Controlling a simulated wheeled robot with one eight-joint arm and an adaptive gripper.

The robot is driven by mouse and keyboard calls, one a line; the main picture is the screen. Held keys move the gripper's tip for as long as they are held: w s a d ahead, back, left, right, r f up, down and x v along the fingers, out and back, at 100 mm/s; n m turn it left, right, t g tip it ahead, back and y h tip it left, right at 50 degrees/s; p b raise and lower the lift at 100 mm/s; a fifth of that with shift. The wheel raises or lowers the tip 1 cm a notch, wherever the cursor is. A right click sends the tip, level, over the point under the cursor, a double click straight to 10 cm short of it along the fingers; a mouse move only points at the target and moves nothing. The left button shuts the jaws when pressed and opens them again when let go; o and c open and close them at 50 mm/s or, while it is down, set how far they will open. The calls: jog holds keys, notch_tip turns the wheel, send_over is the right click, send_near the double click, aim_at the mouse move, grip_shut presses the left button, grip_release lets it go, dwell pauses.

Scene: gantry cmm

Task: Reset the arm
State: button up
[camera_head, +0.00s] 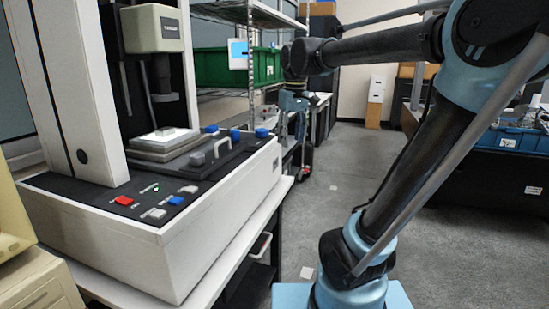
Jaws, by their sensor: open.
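My arm rises from its blue base at the lower right, bends at the upper right and reaches left across the picture. The wrist hangs down near the middle, just right of the machine. My gripper (297,138) is small and dark below the wrist, pointing down, with its jaws open. I see nothing held in it. It hangs apart from the white measuring machine (225,210), to the right of its blue knobs (262,133). The fingertips are hard to make out against the dark background.
The machine stands on a white bench (215,285). On its top are a metal handle (212,152), a pale block (165,136) and a red button (124,200). A green crate (215,68) sits on a rack behind. A blue tray (515,140) is at right. The grey floor (345,165) is mostly clear.

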jog(key=s+d+f+m, duration=0.2)
jog(key=s+d+f, duration=0.2)
jog(key=f, duration=0.4)
jog(key=s+d+f+m, duration=0.2)
jog(key=s+d+f, duration=0.3)
jog(key=s+f, duration=0.2)
jog(key=s+d+f+m+t, duration=0.1)
jog(key=s+d+f, duration=0.3)
jog(key=f, duration=0.4)
jog(key=shift+s+d+f+m, duration=0.25)
jog(key=shift+s+f+m, duration=0.2)
jog(key=shift+s, duration=0.45)
jog(key=shift+w+f, duration=0.15)
jog(key=shift+w, duration=0.25)
